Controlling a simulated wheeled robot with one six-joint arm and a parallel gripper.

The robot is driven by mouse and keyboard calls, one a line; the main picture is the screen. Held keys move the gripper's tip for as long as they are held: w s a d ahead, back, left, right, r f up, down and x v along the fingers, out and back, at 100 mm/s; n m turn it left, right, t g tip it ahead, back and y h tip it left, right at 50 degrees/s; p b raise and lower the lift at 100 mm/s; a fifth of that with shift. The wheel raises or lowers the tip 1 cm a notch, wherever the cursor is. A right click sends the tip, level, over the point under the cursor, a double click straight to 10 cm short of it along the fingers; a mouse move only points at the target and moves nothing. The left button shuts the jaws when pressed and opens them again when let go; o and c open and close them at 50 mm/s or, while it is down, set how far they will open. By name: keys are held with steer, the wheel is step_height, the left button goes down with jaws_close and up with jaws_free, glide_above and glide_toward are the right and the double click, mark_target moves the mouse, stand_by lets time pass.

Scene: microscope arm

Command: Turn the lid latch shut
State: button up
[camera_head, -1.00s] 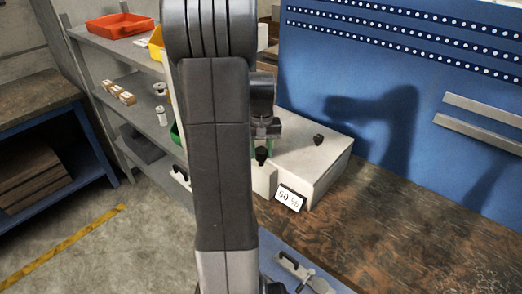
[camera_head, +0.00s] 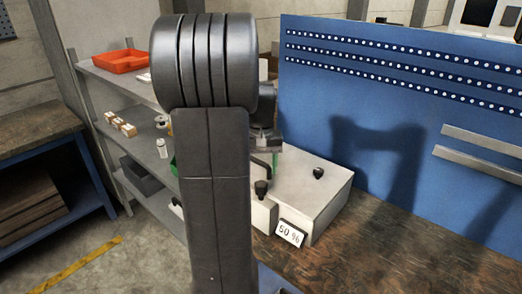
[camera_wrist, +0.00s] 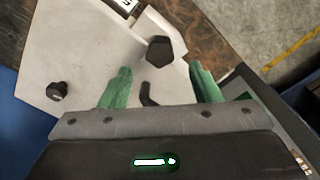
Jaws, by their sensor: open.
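A white box (camera_head: 312,200) stands on the wooden bench. A dark angular knob (camera_head: 261,190) is on its near left part, and it also shows in the wrist view (camera_wrist: 160,50). A small round black knob (camera_head: 318,173) is farther right on top; it is at the left in the wrist view (camera_wrist: 57,91). A bent black lever (camera_wrist: 148,93) lies between my green fingers in the wrist view. I cannot tell which dark part is the latch. My gripper (camera_wrist: 160,70) is open and empty above the box, with the angular knob just beyond its fingertips. My arm hides part of the box in the head view.
A card reading "50 %" (camera_head: 290,233) is on the box's front. A blue perforated panel (camera_head: 400,110) rises behind the bench. Bare bench top (camera_head: 400,240) lies to the right. Shelves with a red tray (camera_head: 120,61) stand at the left.

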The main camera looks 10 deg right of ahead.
mark_target(261, 183)
step_height(261, 183, up, 7)
stand_by(0.3)
step_height(261, 183, down, 14)
steer(key=shift+r+p, duration=0.2)
steer(key=shift+p, duration=0.25)
steer(key=shift+m, duration=0.4)
stand_by(0.3)
